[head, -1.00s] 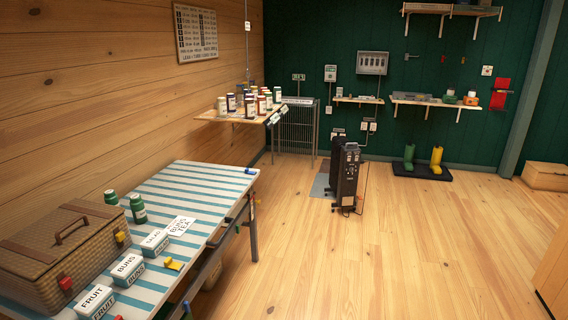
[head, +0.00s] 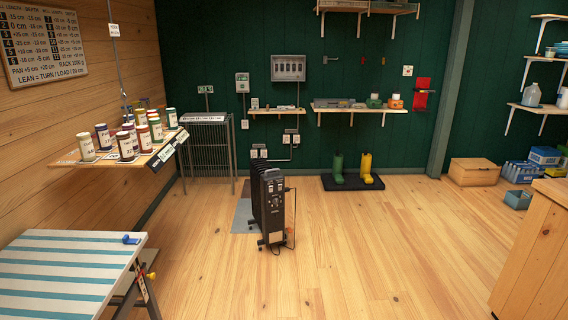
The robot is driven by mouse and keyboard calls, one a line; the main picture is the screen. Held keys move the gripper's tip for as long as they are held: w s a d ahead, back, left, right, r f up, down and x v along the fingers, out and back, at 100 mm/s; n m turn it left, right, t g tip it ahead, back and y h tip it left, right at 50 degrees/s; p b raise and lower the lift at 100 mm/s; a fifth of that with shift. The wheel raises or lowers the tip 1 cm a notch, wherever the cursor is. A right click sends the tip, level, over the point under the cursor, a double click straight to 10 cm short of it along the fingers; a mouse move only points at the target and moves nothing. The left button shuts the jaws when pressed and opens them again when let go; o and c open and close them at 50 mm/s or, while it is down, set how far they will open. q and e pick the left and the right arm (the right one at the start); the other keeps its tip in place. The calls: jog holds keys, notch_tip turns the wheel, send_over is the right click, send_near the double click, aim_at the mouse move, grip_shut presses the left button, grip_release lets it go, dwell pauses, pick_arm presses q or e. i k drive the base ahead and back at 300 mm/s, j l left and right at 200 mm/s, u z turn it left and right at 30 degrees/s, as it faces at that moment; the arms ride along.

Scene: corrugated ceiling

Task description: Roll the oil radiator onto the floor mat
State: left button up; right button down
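The oil radiator (head: 268,208) is black, upright and on small casters on the wood floor, with its control panel facing me and a cord hanging at its right side. A grey floor mat (head: 243,215) lies flat behind and to the left of it. The radiator hides part of the mat, so I cannot tell whether any caster touches it. Neither of my grippers shows in the head view.
A striped table (head: 70,262) stands at the front left, below a shelf of jars (head: 115,160). A rack (head: 207,150) stands by the back wall. Boots on a black tray (head: 352,182) stand behind right. A wooden cabinet (head: 535,250) is at the right. The middle floor is clear.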

aim_at(270, 218)
jog(key=i, duration=2.45)
